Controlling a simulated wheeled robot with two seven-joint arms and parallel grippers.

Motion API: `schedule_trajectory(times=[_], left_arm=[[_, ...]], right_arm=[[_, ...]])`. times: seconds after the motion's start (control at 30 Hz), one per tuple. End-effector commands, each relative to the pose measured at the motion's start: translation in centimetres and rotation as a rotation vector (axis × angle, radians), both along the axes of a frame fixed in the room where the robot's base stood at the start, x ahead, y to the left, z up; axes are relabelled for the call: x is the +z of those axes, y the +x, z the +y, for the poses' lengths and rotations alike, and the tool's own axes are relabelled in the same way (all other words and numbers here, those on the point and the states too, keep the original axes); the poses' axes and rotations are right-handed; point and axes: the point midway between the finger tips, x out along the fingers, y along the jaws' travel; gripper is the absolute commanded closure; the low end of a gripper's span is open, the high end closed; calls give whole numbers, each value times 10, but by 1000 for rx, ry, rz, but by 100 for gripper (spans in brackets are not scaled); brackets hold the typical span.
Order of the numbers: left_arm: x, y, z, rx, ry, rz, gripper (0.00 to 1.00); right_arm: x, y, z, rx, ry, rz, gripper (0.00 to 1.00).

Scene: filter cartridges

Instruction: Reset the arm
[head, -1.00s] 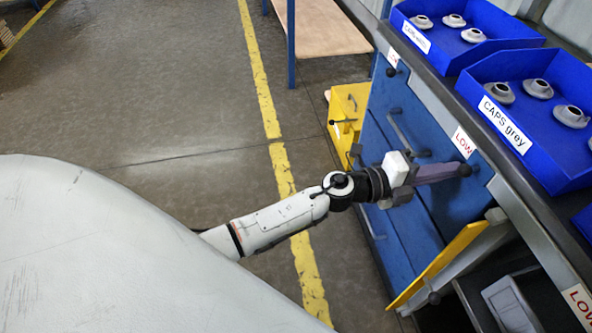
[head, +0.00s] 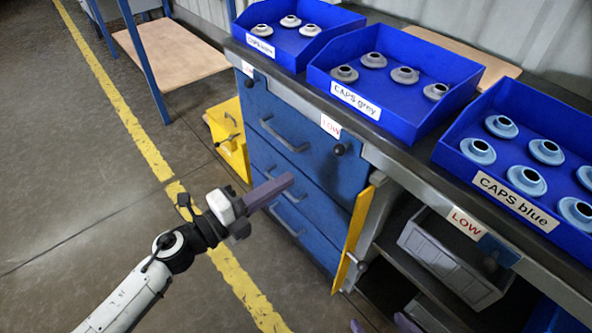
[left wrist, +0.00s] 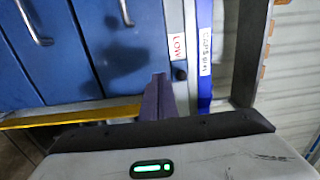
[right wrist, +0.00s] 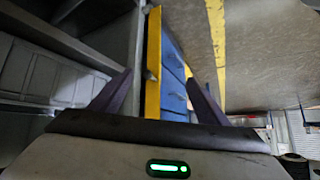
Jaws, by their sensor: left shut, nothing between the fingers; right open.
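My left gripper (head: 288,181) is in the middle of the head view, in front of the blue drawer cabinet (head: 300,184) and apart from its handles as far as I can tell. Its purple fingers are together and empty; the left wrist view also shows the shut fingers (left wrist: 158,82). My right gripper (head: 381,325) only shows as two fingertips at the bottom edge of the head view. In the right wrist view its fingers (right wrist: 158,78) are spread wide with nothing between them.
Blue bins of white caps (head: 262,44), grey caps (head: 352,111) and blue caps (head: 508,212) stand on the bench. A yellow panel (head: 353,238) juts out beside the cabinet. A grey bin (head: 452,262) sits on the shelf below. The floor at left is open.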

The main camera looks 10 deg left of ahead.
Motion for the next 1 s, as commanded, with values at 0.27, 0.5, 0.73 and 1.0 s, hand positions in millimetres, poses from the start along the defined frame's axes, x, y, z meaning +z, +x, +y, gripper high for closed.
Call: schedule_trajectory(times=[0.27, 0.5, 0.73, 1.0], left_arm=[[3, -8, 8, 17, -27, 19, 100], [0, -40, 51, 372, -480, 431, 100], [-67, -148, 85, 823, -943, 1058, 100], [-94, -217, 76, 994, -1104, 1350, 100]], right_arm=[[4, 0, 0, 1, -1, 0, 31], [49, 0, -2, 1, -10, -6, 31], [71, -6, -5, -3, -26, 21, 31], [77, 0, -6, -7, -32, 13, 31]])
